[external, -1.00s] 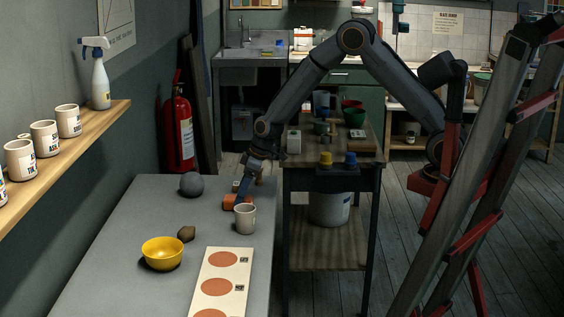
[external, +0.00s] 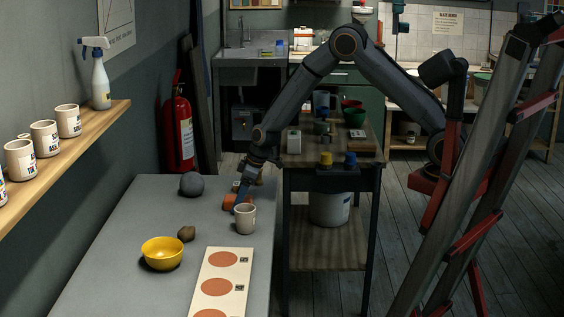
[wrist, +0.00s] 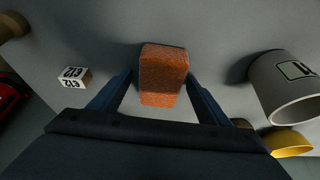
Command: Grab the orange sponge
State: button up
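The orange sponge (external: 229,202) lies on the grey table (external: 130,215), near its far right part and just behind the grey mug (external: 245,219). In the wrist view the sponge (wrist: 162,70) is at upper centre, between the two fingers of my gripper (wrist: 160,78). The fingers are apart, one on each side of it, with a narrow gap at the left and almost none at the right. In the external view my gripper (external: 243,193) reaches down at the sponge and hides part of it.
The mug (wrist: 285,88) stands close on the right in the wrist view, with the yellow bowl (wrist: 291,143) below it. A small labelled block (wrist: 73,77) is on the left. A grey ball (external: 191,184), a brown lump (external: 186,233) and a card with discs (external: 221,280) are also on the table.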

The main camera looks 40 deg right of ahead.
jog(key=c, duration=1.1)
jog(key=shift+o, duration=0.2)
jog(key=shift+r, duration=0.15)
